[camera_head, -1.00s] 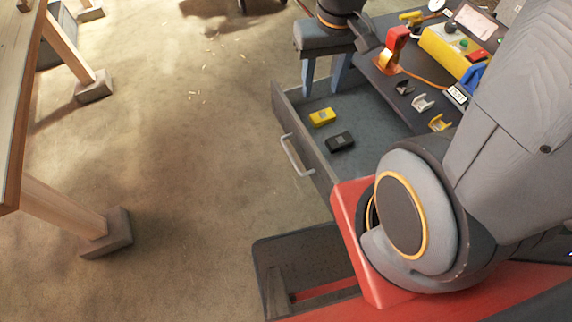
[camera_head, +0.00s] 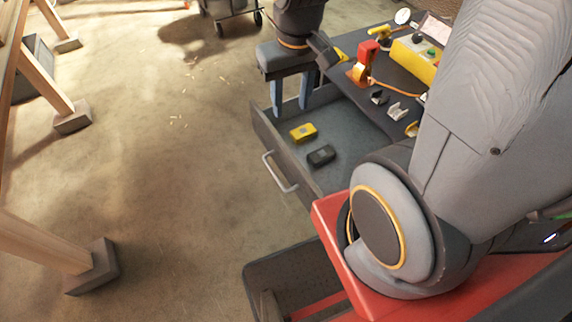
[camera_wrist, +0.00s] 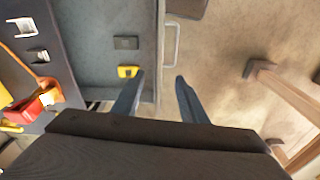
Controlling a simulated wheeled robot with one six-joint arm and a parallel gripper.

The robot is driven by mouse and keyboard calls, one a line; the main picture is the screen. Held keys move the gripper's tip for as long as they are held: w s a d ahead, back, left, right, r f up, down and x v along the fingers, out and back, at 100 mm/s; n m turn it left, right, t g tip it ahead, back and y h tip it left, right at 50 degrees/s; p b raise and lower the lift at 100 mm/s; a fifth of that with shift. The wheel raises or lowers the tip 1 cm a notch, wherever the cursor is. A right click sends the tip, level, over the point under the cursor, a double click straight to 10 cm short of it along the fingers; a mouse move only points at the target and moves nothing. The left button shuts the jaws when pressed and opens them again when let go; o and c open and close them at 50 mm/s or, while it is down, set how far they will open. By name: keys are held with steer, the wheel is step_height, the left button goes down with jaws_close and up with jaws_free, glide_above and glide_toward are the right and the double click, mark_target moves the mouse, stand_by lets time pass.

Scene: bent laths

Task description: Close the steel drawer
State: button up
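The steel drawer (camera_head: 283,171) is pulled out of a dark workbench, its inside open to view. Its pale bar handle (camera_head: 278,172) is on the front panel; in the wrist view the handle (camera_wrist: 170,45) shows beyond my fingertips. My gripper (camera_head: 290,112) is open and empty, its two blue-grey fingers pointing down near the drawer's far front corner. In the wrist view my gripper (camera_wrist: 160,76) has one finger on each side of the drawer's front edge in the picture. I cannot tell its height or whether it touches.
A yellow box (camera_head: 303,132) and a black box (camera_head: 321,155) lie in the drawer. The bench top (camera_head: 362,98) holds a red-and-orange tool (camera_head: 362,64), clips and a yellow control box (camera_head: 413,58). Wooden legs (camera_head: 50,242) stand at left. The floor (camera_head: 165,165) before the drawer is clear.

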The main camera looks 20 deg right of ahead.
steer(key=w+a+f+n+b, duration=0.1)
steer(key=w+a+f+n, duration=0.1)
steer(key=n, duration=0.1)
steer(key=w+a+f+n+h+b, duration=0.1)
steer(key=w+a+f+n+b, duration=0.1)
steer(key=w+f+n, duration=0.1)
steer(key=w+a+f+n+g+b, duration=0.1)
steer(key=w+a+f+n, duration=0.1)
steer(key=w+n, duration=0.1)
steer(key=shift+w+f+n+h, duration=0.1)
steer(key=shift+f+n+h, duration=0.3)
jaws_close()
steer(key=w+a+f+n+h+b, duration=0.3)
steer(key=w+a+f+n, duration=0.4)
steer(key=n, duration=0.2)
steer(key=w+d+f+p, duration=0.1)
steer(key=d+f, duration=0.6)
steer(key=f, duration=0.2)
steer(key=shift+d+p, duration=0.3)
steer(key=shift+p, duration=0.05)
steer(key=shift+f, duration=0.1)
